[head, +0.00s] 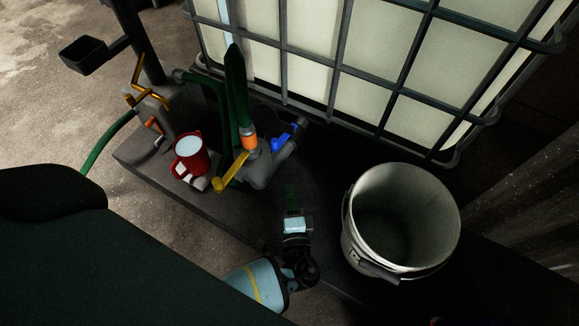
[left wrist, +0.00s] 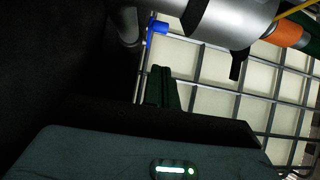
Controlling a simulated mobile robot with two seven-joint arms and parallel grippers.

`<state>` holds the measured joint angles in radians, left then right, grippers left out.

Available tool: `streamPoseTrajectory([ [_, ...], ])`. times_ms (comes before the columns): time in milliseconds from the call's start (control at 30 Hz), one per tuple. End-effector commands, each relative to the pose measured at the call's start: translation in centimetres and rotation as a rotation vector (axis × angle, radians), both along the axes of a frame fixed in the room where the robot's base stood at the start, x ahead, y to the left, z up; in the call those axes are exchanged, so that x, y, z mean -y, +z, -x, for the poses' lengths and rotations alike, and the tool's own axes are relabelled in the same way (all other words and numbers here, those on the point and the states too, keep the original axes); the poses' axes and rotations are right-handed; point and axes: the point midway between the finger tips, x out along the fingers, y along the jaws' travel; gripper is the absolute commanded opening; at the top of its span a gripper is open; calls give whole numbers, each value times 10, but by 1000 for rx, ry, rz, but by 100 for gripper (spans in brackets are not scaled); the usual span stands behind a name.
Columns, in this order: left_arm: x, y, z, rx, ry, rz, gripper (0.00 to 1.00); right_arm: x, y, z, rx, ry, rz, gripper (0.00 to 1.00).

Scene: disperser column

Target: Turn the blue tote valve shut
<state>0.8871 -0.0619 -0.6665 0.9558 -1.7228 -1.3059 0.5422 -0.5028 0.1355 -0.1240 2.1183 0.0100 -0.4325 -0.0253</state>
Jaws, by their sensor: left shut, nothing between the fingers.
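The blue tote valve handle (head: 285,138) sits on the grey pipe fitting (head: 283,153) in front of the caged tote (head: 387,115). In the left wrist view a small part of the blue handle (left wrist: 157,31) shows beside the grey pipe (left wrist: 232,20). My left gripper (head: 291,192) is below the handle in the head view, apart from it, with its dark fingers pointing toward the pipework. The fingers are shut and empty; they also show in the left wrist view (left wrist: 162,84). My right gripper is not in view.
A white bucket (head: 356,246) stands close to the right of my left gripper. A yellow lever (head: 231,172), an orange collar (head: 250,142) and a green hose (head: 237,85) are left of the blue handle.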

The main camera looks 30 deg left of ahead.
Motion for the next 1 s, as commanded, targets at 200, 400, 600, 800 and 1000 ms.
streamPoseTrajectory([
  [200,2,-2,-3,1,0,2,0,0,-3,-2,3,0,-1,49],
  [400,12,-6,-33,3,-2,4,0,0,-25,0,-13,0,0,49],
  [600,16,-1,-46,4,-5,0,0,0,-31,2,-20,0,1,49],
  [800,10,0,-55,4,-4,-1,0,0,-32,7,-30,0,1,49],
  [1000,-9,0,-83,7,-3,-2,0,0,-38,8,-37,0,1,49],
])
